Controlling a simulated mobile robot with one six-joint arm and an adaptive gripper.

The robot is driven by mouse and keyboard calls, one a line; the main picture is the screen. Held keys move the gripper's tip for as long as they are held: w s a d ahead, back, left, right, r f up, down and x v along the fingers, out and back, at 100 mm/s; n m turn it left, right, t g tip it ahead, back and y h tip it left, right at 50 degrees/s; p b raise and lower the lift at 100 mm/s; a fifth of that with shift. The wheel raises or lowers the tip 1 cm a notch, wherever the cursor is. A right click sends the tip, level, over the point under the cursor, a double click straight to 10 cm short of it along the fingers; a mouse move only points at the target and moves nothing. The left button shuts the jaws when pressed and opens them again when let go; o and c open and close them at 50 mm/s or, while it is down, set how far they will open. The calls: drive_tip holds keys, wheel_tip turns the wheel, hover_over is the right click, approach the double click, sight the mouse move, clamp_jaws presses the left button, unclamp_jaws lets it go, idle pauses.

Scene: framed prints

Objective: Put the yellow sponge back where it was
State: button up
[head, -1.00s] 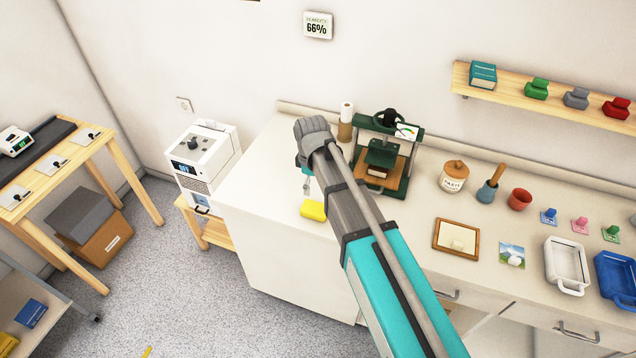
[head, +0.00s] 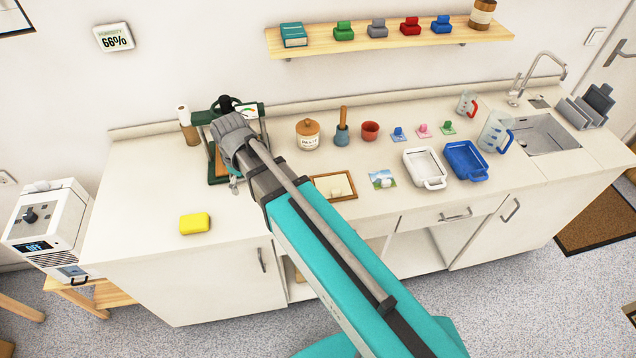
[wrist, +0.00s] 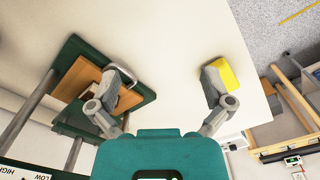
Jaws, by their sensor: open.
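The yellow sponge (head: 195,224) lies on the white counter (head: 140,190), toward its left end and close to the front edge. My gripper (head: 236,183) is over the counter, right of the sponge and in front of the green press. In the wrist view the fingers (wrist: 165,88) are spread wide with nothing between them. There the sponge (wrist: 221,74) shows beside the right finger, which partly covers it. The left finger overlaps the green press (wrist: 140,92) with its wooden board.
A paper roll (head: 187,125), a paste jar (head: 307,134) and a framed piece (head: 326,188) stand or lie along the counter. White (head: 424,164) and blue trays (head: 466,160) sit farther right. A wooden shelf (head: 380,41) hangs above. The counter left of the sponge is clear.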

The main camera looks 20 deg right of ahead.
drive_tip(key=s+d+m, duration=0.3)
drive_tip(key=d+m, duration=0.1)
drive_tip(key=d, duration=0.5)
drive_tip(key=s+d+m, duration=0.3)
drive_tip(key=d+m, duration=0.2)
drive_tip(key=d, duration=0.5)
drive_tip(key=shift+s+d+m, duration=0.15)
drive_tip(key=shift+s+m, duration=0.05)
drive_tip(key=shift+m, duration=0.1)
